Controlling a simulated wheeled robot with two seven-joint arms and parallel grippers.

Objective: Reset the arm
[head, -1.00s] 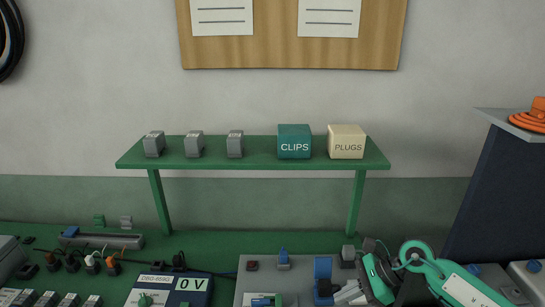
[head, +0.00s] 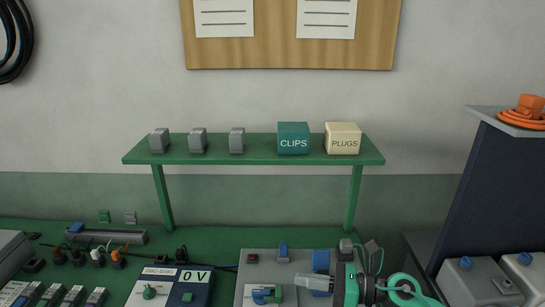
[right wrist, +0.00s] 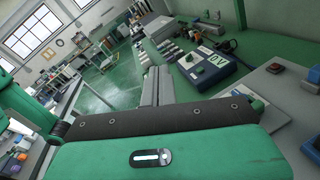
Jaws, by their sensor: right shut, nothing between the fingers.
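My right gripper (head: 300,281) is low in the head view, right of centre, its arm coming in from the right. Its grey fingers point left, over the grey panel plate on the bench. The fingers are shut with nothing between them. In the right wrist view the closed fingers (right wrist: 157,86) point up and away past the bench edge, with open floor beyond. My left gripper is in neither view.
Beneath and beside the gripper is the grey panel plate (head: 237,297) with blue and red parts. A 0 V box (head: 172,285) stands to its left. A green shelf (head: 262,151) holds grey blocks and the CLIPS (head: 293,138) and PLUGS (head: 342,139) boxes. Grey boxes (head: 478,282) stand at right.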

